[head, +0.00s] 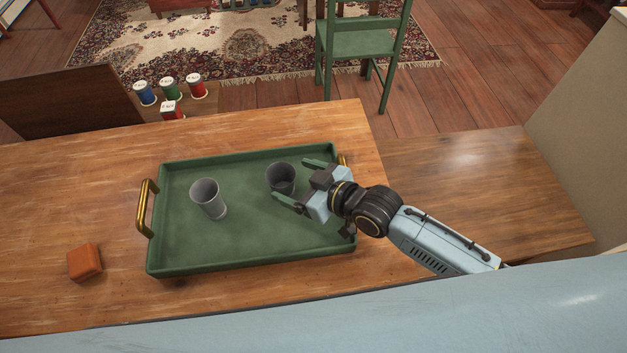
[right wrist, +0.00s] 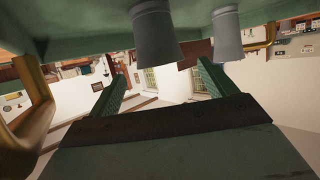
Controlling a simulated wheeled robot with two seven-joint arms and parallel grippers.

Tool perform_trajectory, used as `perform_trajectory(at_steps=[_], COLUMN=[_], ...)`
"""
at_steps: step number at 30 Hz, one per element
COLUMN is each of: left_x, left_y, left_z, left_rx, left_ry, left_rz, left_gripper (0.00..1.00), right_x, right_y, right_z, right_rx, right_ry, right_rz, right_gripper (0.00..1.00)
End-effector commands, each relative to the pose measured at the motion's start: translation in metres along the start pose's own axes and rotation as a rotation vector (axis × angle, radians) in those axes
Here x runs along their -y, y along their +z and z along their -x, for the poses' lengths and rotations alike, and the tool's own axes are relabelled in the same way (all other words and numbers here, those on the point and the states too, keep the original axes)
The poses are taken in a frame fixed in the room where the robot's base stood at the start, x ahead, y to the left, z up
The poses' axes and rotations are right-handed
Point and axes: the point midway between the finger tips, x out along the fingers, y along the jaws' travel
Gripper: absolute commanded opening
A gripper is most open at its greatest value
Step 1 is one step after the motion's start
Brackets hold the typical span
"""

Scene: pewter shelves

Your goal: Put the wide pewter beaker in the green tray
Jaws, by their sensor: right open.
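Two grey pewter beakers stand upright in the green tray (head: 240,236). One beaker (head: 281,178) is right of the tray's middle; the other beaker (head: 208,198) is left of it. They look alike in size, so I cannot tell for sure which is the wide one. My right gripper (head: 289,179) is open over the tray's right part, its fingers on either side of the right beaker or just short of it. The right wrist view, turned upside down, shows the nearer beaker (right wrist: 155,35) and the farther one (right wrist: 228,35). My left gripper is not in view.
An orange-brown block (head: 85,261) lies on the wooden table left of the tray. The tray has a brass handle (head: 147,208) at its left end. The table's left part is mostly clear.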

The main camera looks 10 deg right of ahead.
Motion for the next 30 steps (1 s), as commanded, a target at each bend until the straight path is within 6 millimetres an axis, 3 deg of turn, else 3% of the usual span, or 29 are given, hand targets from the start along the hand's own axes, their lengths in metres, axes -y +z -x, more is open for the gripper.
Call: perform_trajectory(at_steps=[3, 9, 30], left_x=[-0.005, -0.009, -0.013], left_y=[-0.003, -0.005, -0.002], left_z=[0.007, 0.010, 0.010], left_rx=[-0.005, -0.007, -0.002], left_ry=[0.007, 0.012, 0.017], left_rz=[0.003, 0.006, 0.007], left_gripper=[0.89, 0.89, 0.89], right_x=[0.001, 0.000, 0.000], right_y=[-0.001, 0.000, 0.000], right_z=[0.025, 0.047, 0.051], right_rx=[0.002, 0.001, 0.000], right_ry=[-0.001, 0.000, 0.000], right_rz=[0.002, 0.000, 0.000], right_gripper=[0.84, 0.84, 0.84])
